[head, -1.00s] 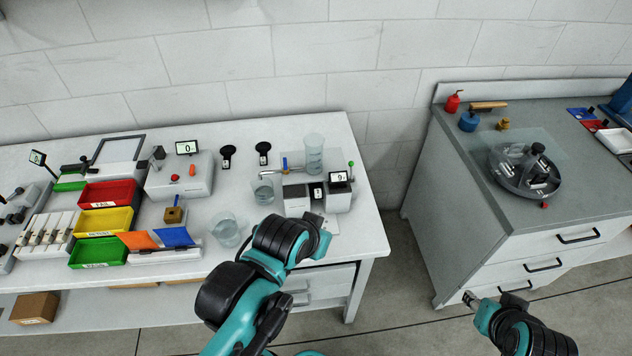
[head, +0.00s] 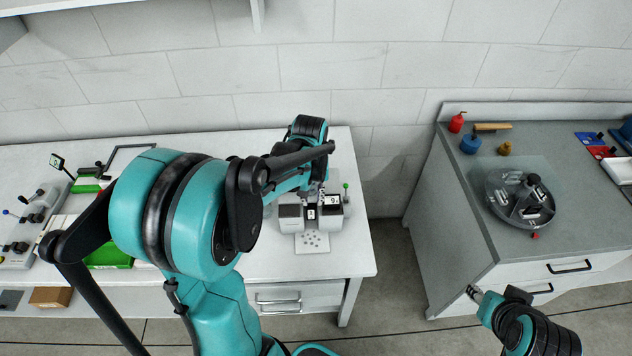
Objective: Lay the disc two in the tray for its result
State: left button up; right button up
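My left arm reaches across the white bench, and its gripper (head: 316,188) is at the grey and white test device (head: 291,216) with a small display. The fingertips are small and partly hidden, so I cannot tell whether they are open or hold anything. I cannot make out disc two. A dark label on the device's front looks like a 2. Part of a green tray (head: 108,256) shows left of my arm; the red and yellow trays are hidden behind the arm. My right gripper (head: 473,292) is in front of the grey cabinet, away from the bench, its finger state unclear.
A white card with grey dots (head: 312,243) lies before the device. The grey-topped cabinet (head: 455,215) at right bears a round dark fixture (head: 520,199), a red bottle (head: 456,122) and a blue pot (head: 470,144). A floor gap separates bench and cabinet.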

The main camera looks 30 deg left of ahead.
aim_at(311, 213)
pick_arm(q)
jog(key=shift+w+a+f+n+g, duration=0.3)
jog(key=shift+w+a+f, duration=0.1)
jog(key=shift+w+a, duration=0.05)
notch_tip(311, 213, down, 8)
jog(key=shift+s+r+b, duration=0.1)
jog(key=shift+b, duration=0.65)
grip_shut()
jog(key=s+d, duration=0.5)
jog(key=s, duration=0.3)
jog(key=shift+s, duration=0.15)
dwell(0.5)
jog(key=shift+r, duration=0.15)
notch_tip(311, 213, up, 6)
jog(key=p, duration=0.4)
jog(key=shift+r+p, duration=0.25)
jog(key=shift+p, duration=0.1)
dwell(0.3)
